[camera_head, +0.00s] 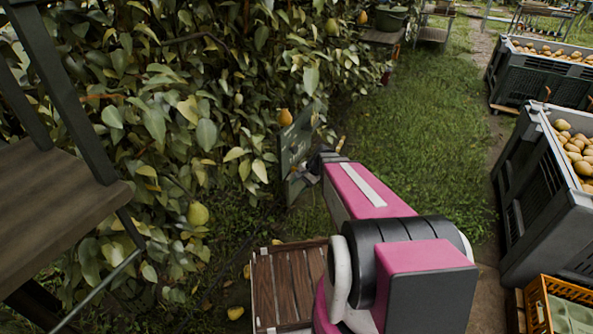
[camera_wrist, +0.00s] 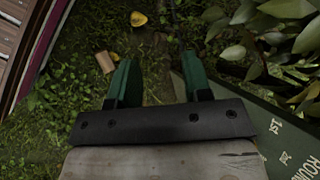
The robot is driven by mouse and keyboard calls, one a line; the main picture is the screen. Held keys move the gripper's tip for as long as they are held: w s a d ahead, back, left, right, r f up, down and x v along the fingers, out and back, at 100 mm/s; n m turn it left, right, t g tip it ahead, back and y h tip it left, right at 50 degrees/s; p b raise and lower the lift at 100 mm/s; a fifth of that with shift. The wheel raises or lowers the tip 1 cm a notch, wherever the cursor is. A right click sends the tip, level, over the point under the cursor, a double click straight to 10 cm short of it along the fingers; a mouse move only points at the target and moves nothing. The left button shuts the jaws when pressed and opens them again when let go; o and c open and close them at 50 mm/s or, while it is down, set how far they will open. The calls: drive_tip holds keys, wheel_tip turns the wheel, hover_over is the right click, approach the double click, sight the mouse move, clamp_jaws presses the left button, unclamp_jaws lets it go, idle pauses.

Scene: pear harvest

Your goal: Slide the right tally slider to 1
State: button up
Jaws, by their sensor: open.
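The green tally board (camera_head: 292,150) stands upright beside the pear foliage in the head view. In the wrist view its face (camera_wrist: 270,128) fills the lower right, with white lettering reading "1st" and "ROUND". I cannot make out the right tally slider in either view. My gripper (camera_wrist: 160,78) shows two green fingers spread apart with nothing between them, pointing toward the grass. The board lies just right of the right finger in the wrist view; whether they touch is unclear. In the head view my gripper is close to the board, partly hidden by my arm.
Pear foliage (camera_head: 180,110) crowds the left, beside a wooden platform (camera_head: 55,200). A slatted wooden crate (camera_head: 265,290) sits on the ground near my arm. Grey bins (camera_head: 520,190) of pears and an orange crate (camera_head: 537,305) stand right. The grass strip (camera_head: 430,150) is open.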

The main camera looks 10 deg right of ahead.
drive_tip(key=w+d+f+m+t+y, duration=0.25)
drive_tip(key=w+f+m, duration=0.2)
drive_tip(key=w, duration=0.25)
drive_tip(key=w+d+f+m+t+y, duration=0.1)
drive_tip(key=w+f+m+t+y, duration=0.1)
drive_tip(key=w+f+m+y, duration=0.3)
drive_tip(key=m+t, duration=0.6)
drive_tip(key=m, duration=0.2)
approach(296, 168)
drive_tip(key=x, duration=0.9)
drive_tip(key=shift+w+a+f, duration=0.1)
drive_tip(key=shift+w+a, duration=0.15)
drive_tip(key=shift+a, duration=0.05)
clamp_jaws()
drive_tip(key=w+d, duration=0.2)
drive_tip(key=w, duration=0.1)
drive_tip(key=shift+d, duration=0.1)
drive_tip(key=shift+s, duration=0.15)
unclamp_jaws()
